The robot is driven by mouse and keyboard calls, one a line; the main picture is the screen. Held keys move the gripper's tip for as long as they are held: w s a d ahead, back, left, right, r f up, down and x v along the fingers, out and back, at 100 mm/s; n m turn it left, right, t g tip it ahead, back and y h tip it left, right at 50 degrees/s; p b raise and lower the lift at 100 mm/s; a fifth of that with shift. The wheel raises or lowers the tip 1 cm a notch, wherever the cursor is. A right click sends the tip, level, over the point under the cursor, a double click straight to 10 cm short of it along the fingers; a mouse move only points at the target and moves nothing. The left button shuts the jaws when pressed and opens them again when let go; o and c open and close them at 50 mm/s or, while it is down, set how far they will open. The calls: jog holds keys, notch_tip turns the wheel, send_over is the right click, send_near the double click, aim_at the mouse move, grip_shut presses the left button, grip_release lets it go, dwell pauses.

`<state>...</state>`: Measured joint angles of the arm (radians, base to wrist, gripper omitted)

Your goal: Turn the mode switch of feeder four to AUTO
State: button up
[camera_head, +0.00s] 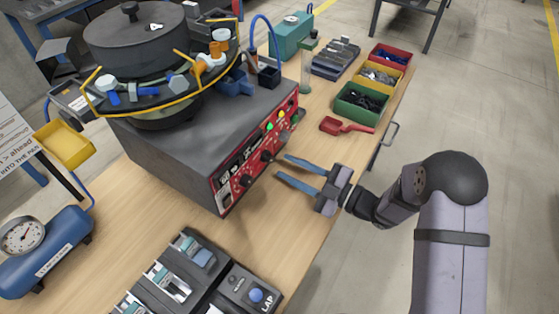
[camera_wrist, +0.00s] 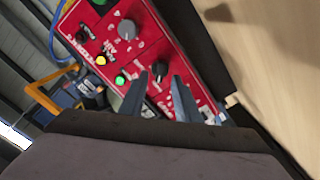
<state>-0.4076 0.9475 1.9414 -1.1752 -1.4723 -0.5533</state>
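The feeder's red control panel (camera_head: 239,168) is on the front of the dark grey feeder box (camera_head: 190,140); it fills much of the wrist view (camera_wrist: 150,45). It carries a black knob (camera_wrist: 160,68), a larger grey knob (camera_wrist: 127,30), a lit green lamp (camera_wrist: 120,80) and a yellow lamp (camera_wrist: 101,60). The panel lettering is too small to read, so I cannot tell which knob is the mode switch or where AUTO lies. My gripper (camera_head: 281,167) is open and empty in front of the panel. In the wrist view its fingertips (camera_wrist: 161,78) flank the black knob; contact is unclear.
Green (camera_head: 360,101), yellow (camera_head: 379,76) and red (camera_head: 390,55) parts bins stand at the back right, with a red scoop (camera_head: 345,127) before them. A black control unit (camera_head: 200,280) sits at the front, a blue tank (camera_head: 45,250) at left. The wooden bench (camera_head: 285,215) is bare below my gripper.

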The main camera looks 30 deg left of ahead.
aim_at(273, 160)
jog(key=shift+a+p, duration=0.35)
jog(key=shift+a, duration=1.6)
grip_shut()
